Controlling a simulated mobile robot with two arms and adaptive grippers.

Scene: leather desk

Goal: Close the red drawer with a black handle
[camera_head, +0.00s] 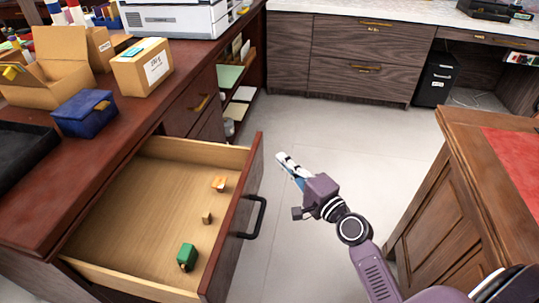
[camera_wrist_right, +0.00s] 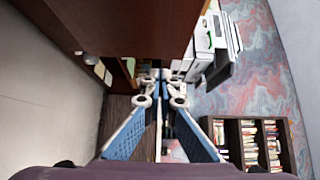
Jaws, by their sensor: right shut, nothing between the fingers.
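The red drawer (camera_head: 233,222) is pulled far out of the reddish-brown desk on the left in the head view. Its black handle (camera_head: 258,217) is on the front panel, which faces right. Inside lie a green block (camera_head: 187,256), a small brown block (camera_head: 207,218) and an orange block (camera_head: 219,183). My right gripper (camera_head: 284,161) is shut and empty, to the right of the drawer front and apart from it, beyond the handle. In the wrist view its fingers (camera_wrist_right: 160,82) point ahead beside a reddish-brown panel. My left gripper is not in view.
The desk top (camera_head: 120,158) holds a blue box (camera_head: 83,113), cardboard boxes (camera_head: 142,67), a black tray (camera_head: 22,152) and a printer (camera_head: 172,18). A wooden desk (camera_head: 460,190) stands at the right. The pale floor (camera_head: 345,130) between is clear.

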